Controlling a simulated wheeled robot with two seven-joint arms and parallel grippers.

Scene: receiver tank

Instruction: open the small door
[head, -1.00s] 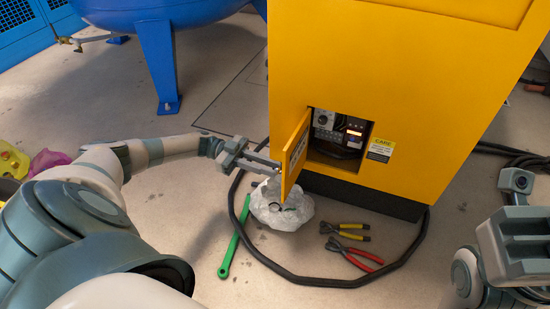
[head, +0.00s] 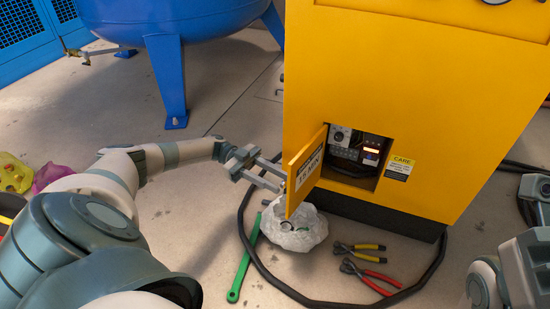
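The small door (head: 306,172) is a yellow panel with a white label, on the front of the yellow cabinet (head: 400,100). It stands swung out to the left on its left side. Behind it an opening shows a control panel (head: 357,148) with a dial and small lit displays. My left gripper (head: 279,178) is at the outer left side of the door, its two fingers apart with nothing seen between them. Whether a fingertip touches the door I cannot tell. My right gripper (head: 535,265) is at the right edge, partly cut off, away from the door; its fingers are not clear.
A crumpled whitish bag (head: 294,230) lies on the floor below the door. A green bar (head: 244,260), yellow-handled pliers (head: 358,247), red-handled pliers (head: 370,275) and a black hose (head: 262,268) lie around it. A blue tank (head: 175,15) stands at the back left.

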